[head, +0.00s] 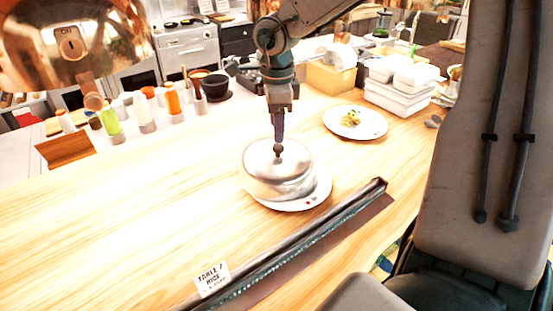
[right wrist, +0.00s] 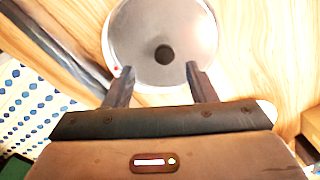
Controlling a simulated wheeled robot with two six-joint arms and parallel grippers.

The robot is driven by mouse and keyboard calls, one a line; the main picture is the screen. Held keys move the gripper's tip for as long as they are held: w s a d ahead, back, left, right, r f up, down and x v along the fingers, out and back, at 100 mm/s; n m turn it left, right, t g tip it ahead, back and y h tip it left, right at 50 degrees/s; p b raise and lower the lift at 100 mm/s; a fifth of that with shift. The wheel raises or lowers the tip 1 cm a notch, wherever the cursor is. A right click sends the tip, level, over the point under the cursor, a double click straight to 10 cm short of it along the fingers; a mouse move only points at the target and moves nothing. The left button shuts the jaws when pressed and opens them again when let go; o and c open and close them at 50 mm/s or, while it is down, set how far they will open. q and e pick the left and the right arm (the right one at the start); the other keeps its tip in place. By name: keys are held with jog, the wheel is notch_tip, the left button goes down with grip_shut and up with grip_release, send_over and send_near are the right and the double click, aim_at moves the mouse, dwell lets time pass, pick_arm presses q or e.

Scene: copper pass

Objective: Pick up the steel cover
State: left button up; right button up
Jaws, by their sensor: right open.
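The steel cover (head: 270,172) is a shiny dome with a dark knob (head: 278,149) on top. It sits on a white plate (head: 318,192) on the wooden counter, off-centre, so the plate's right and front rim show. My right gripper (head: 279,140) is above the cover, pointing down at the knob. In the right wrist view the two fingers of my right gripper (right wrist: 157,80) are apart, with the cover (right wrist: 185,25) beyond them and its knob (right wrist: 165,54) between and just ahead of the fingertips. My left gripper is not in view.
A plate of food (head: 370,123) stands behind right, near white containers (head: 400,85). Bottles (head: 145,108) line the back left. A dark rail (head: 330,222) and a table card (head: 212,278) lie along the front. A copper lamp (head: 75,40) hangs upper left. The left counter is clear.

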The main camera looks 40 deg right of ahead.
aim_at(277, 146)
jog(key=shift+d+f+p, duration=0.1)
jog(key=shift+f+p, duration=0.6)
jog(key=f, duration=0.2)
jog(key=f+p, duration=0.1)
jog(key=shift+w+d, duration=0.2)
jog(key=shift+d, duration=0.05)
jog(key=shift+f, duration=0.3)
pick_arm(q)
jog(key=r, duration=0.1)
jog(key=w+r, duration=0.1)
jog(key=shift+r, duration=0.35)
pick_arm(e)
jog(key=shift+a, duration=0.1)
jog(key=shift+c, duration=0.4)
grip_shut()
